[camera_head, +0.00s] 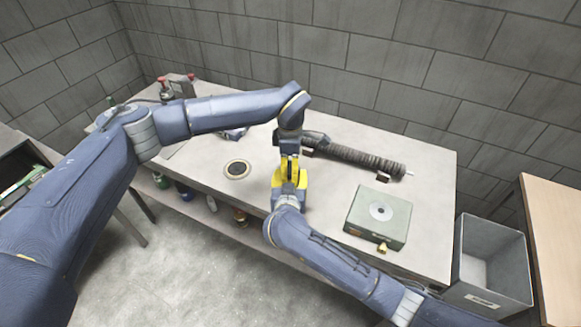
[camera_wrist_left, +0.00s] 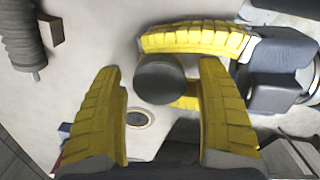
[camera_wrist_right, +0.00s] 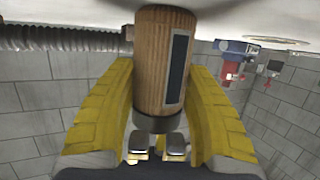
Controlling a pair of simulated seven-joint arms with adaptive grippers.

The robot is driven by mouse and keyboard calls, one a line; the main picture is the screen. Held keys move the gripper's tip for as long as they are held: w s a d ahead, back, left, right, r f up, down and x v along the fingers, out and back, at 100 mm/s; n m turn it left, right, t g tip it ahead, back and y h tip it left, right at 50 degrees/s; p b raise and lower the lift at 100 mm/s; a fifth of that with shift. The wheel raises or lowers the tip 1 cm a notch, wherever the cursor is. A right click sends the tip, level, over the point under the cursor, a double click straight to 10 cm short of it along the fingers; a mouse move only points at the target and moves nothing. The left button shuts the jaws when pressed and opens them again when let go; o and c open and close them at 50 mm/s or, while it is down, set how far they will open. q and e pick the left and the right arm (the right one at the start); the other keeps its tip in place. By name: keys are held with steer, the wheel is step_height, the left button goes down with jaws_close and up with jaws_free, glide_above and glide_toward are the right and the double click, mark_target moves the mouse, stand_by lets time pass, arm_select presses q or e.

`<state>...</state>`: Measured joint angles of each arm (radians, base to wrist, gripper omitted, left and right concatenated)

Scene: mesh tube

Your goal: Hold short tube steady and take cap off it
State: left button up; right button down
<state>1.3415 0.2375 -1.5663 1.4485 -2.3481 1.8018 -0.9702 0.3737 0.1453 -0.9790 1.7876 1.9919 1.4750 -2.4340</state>
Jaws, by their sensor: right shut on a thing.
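The short tube (camera_wrist_right: 163,60) is a brown, ribbed cylinder with a dark label, seen in the right wrist view. A dark band, which looks like the cap (camera_wrist_right: 158,122), rings one end. My right gripper (camera_wrist_right: 160,95) is shut on the tube, with yellow fingers on both sides. In the left wrist view the cap (camera_wrist_left: 160,80) shows as a dark round disc. My left gripper (camera_wrist_left: 165,85) is open, its fingers on either side of the disc with gaps. In the head view the left gripper (camera_head: 289,160) is above the right gripper (camera_head: 289,187); they hide the tube.
A long ribbed hose (camera_head: 355,158) lies on the table behind the grippers. A green-grey box (camera_head: 378,215) stands to the right. A round dark-centred fixture (camera_head: 237,170) is left of them. A grey bin (camera_head: 492,262) is beyond the table's right edge.

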arm_select(q)
steer(key=c, duration=1.3)
arm_select(e)
steer(key=shift+f, duration=0.1)
arm_select(q)
steer(key=o, duration=1.2)
steer(key=shift+r, duration=0.1)
steer(key=shift+o, duration=0.7)
steer(key=shift+r, duration=3.75)
steer(key=shift+f, duration=3.85)
